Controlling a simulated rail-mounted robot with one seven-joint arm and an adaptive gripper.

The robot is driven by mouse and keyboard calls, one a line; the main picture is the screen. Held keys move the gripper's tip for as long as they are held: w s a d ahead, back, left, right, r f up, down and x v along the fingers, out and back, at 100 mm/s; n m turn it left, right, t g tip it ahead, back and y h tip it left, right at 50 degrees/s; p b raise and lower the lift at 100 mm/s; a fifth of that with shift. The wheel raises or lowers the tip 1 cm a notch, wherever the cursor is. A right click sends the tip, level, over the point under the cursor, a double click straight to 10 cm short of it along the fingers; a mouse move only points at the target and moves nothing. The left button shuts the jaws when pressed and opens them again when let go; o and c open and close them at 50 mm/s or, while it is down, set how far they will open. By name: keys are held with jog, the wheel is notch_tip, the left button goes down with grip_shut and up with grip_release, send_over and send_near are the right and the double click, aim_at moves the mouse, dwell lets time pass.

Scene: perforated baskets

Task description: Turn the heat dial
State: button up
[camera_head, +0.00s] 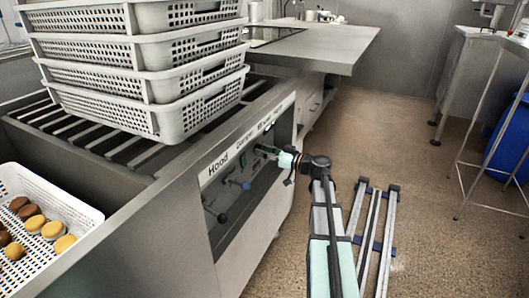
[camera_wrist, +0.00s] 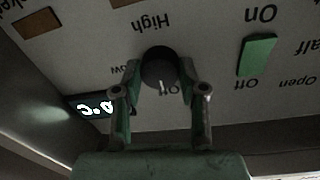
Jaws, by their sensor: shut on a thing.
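A round black dial (camera_wrist: 159,66) with a light pointer line sits on the pale control panel in the wrist view. The panel lettering is upside down there, with "High" above the dial and "Low" partly hidden beside it. My gripper (camera_wrist: 160,78) has one finger on each side of the dial and is shut on it. In the head view my gripper (camera_head: 268,151) reaches the front panel of the grey unit from the right. The dial itself is hidden there.
A green On/Off switch (camera_wrist: 257,54) and a lit °C display (camera_wrist: 92,108) flank the dial. The head view shows a blue knob (camera_head: 244,185), stacked white perforated baskets (camera_head: 160,121), and a basket of round buns (camera_head: 82,213).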

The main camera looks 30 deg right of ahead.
jog(key=shift+w+r+m+g+p, duration=0.1)
jog(key=shift+m+g+p, duration=0.15)
jog(key=shift+m+p, duration=3.65)
jog(key=shift+r+m+g+p, duration=0.1)
jog(key=shift+m+g+p, duration=0.15)
jog(key=shift+m+p, duration=3.6)
jog(key=shift+f+m+b, duration=0.1)
jog(key=shift+m+b, duration=0.6)
jog(key=shift+m, duration=0.15)
jog(key=o, duration=1.2)
jog(key=shift+c, duration=0.2)
